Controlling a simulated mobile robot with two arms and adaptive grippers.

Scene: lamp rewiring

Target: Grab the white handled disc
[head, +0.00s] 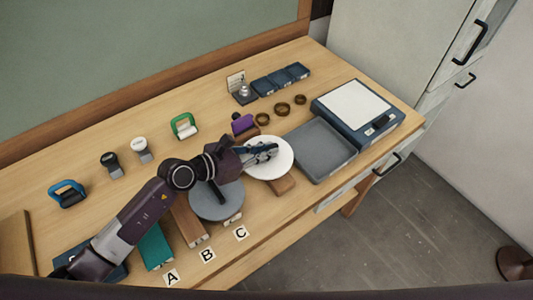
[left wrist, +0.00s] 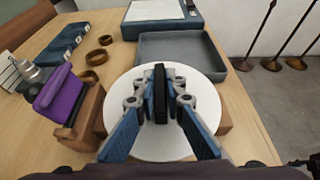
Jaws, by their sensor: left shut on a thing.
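The white handled disc (head: 275,170) is right of the middle of the bench in the head view, over a brown wooden block (head: 284,185). In the left wrist view the disc (left wrist: 165,145) fills the centre, with its upright black handle (left wrist: 159,95) in the middle. My left gripper (head: 270,150) reaches over the disc from the left. In the left wrist view its blue-grey fingers (left wrist: 160,103) are shut on the handle from both sides. I cannot tell whether the disc touches the block. My right gripper is not in view.
A grey tray (head: 320,150) and a scale-like box (head: 358,108) stand right of the disc. A purple-topped block (head: 243,124) and brass rings (head: 282,108) lie behind it. A grey disc (head: 212,204) sits under my left arm. Bare bench lies near the front edge.

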